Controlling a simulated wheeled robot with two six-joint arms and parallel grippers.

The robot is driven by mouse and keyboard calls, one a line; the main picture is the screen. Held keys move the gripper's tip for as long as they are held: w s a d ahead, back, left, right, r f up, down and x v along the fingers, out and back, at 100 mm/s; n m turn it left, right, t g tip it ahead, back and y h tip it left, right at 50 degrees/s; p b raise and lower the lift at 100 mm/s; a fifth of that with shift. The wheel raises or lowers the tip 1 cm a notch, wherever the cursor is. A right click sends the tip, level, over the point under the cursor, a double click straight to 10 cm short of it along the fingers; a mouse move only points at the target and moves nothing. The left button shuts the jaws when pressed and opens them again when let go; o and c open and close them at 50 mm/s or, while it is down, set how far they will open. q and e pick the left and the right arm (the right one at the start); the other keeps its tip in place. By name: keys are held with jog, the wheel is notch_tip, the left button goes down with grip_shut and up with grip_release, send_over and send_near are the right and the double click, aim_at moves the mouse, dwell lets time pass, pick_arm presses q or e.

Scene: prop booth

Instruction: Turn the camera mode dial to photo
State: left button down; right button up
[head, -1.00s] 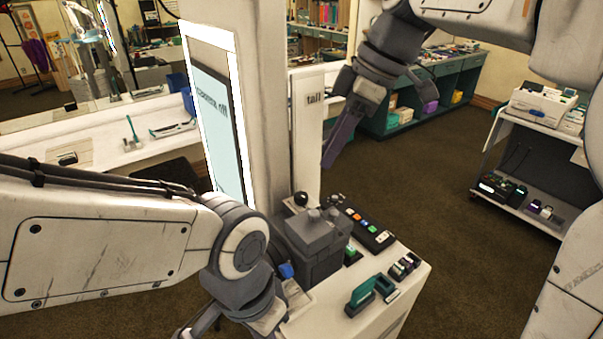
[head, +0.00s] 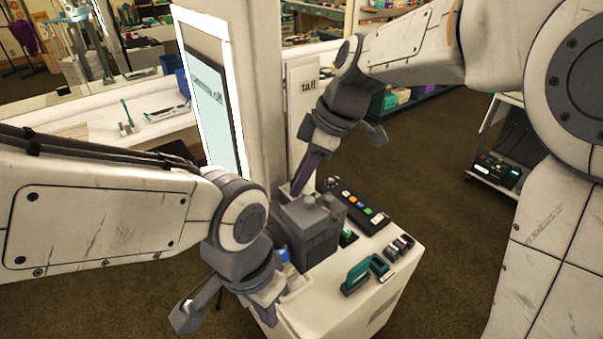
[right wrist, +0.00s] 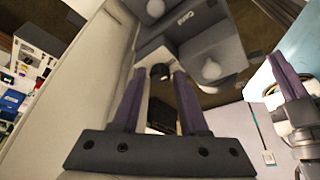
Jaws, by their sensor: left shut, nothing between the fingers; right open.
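The grey camera (head: 318,243) stands on the white stand, a boxy body with round knobs on its top. Which knob is the mode dial, and its setting, I cannot tell. In the right wrist view the camera (right wrist: 190,45) fills the upper middle, with lettering on it. My right gripper (head: 299,188) is open just behind the camera, fingers pointing down. In the right wrist view a small dark knob (right wrist: 160,72) shows between the tips of my right gripper (right wrist: 158,75); contact is unclear. My left gripper (head: 268,314) is shut and empty at the stand's near left side.
A teal stapler-like object (head: 356,277) and small dark items (head: 400,246) lie on the white stand (head: 345,310). A lit screen panel (head: 212,100) and a white column (head: 258,90) rise close behind.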

grip_shut()
jog(key=shift+s+f+m+t+b, duration=0.1)
jog(key=shift+m+t+b, duration=0.2)
jog(key=shift+m+b, duration=0.5)
jog(key=m, duration=0.2)
jog(key=shift+s+m+t+h+b, duration=0.1)
jog(key=shift+m+t+h+b, duration=0.2)
jog(key=shift+m+t+h, duration=0.1)
jog(key=m+t, duration=0.1)
jog(key=m, duration=0.1)
jog(key=shift+a+m+h, duration=0.15)
jog(key=shift+m+h, duration=0.15)
jog(key=shift+s+a+m+t+h, duration=0.1)
jog(key=shift+m+t+h, duration=0.2)
jog(key=shift+m, duration=0.85)
jog(key=shift+s+m+t+h, duration=0.1)
jog(key=shift+m+h, duration=0.3)
jog(key=shift+m, duration=0.75)
